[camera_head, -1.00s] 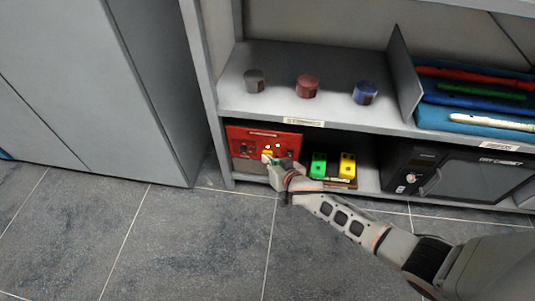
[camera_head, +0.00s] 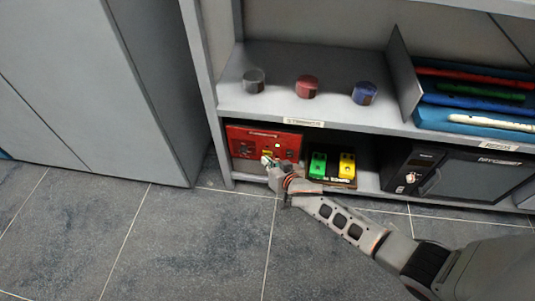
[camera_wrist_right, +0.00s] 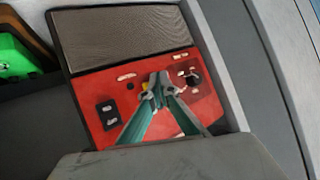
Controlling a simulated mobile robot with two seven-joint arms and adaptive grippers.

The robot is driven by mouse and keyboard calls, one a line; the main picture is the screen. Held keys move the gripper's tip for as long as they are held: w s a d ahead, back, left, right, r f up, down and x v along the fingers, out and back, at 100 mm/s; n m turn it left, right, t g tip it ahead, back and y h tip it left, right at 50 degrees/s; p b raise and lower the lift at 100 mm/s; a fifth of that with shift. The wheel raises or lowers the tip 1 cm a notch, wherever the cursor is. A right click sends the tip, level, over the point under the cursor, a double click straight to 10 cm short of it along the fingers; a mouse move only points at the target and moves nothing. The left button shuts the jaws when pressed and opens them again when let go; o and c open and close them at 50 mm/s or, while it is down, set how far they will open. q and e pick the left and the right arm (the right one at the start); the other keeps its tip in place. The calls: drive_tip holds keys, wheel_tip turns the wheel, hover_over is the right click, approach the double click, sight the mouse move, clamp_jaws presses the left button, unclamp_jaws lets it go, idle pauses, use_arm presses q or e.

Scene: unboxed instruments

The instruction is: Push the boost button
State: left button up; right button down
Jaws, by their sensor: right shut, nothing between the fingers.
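A red-fronted amplifier (camera_head: 285,145) sits on the lower shelf at its left end. In the right wrist view its red control panel (camera_wrist_right: 97,81) shows knobs, switches and a dark grille (camera_wrist_right: 125,38). A small yellow button (camera_wrist_right: 144,87) shows at the fingertips, partly covered by them; no label is readable. My right gripper (camera_head: 267,161) is shut and empty, in front of the panel. In the right wrist view its fingertips (camera_wrist_right: 158,82) meet over the panel beside the yellow button; I cannot tell whether they touch it. My left gripper is not in view.
Green (camera_head: 318,165) and yellow (camera_head: 347,166) pedals stand right of the amplifier, near my right wrist. A black cabinet (camera_head: 470,175) stands farther right. Several round knobs sit on the upper shelf (camera_head: 240,62). The floor in front is clear.

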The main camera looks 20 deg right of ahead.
drive_tip(key=shift+s+a, duration=0.1)
drive_tip(key=shift+s, duration=0.05)
drive_tip(key=shift+s+a+p, duration=0.15)
drive_tip(key=shift+s+a, duration=0.4)
drive_tip(key=shift+s, duration=0.25)
drive_tip(key=shift+s+a+p, duration=0.1)
drive_tip(key=shift+s+a, duration=0.45)
drive_tip(key=shift+s, duration=0.3)
drive_tip(key=shift+s+a+p, duration=0.15)
drive_tip(key=shift+s+a, duration=0.4)
drive_tip(key=shift+s, duration=0.25)
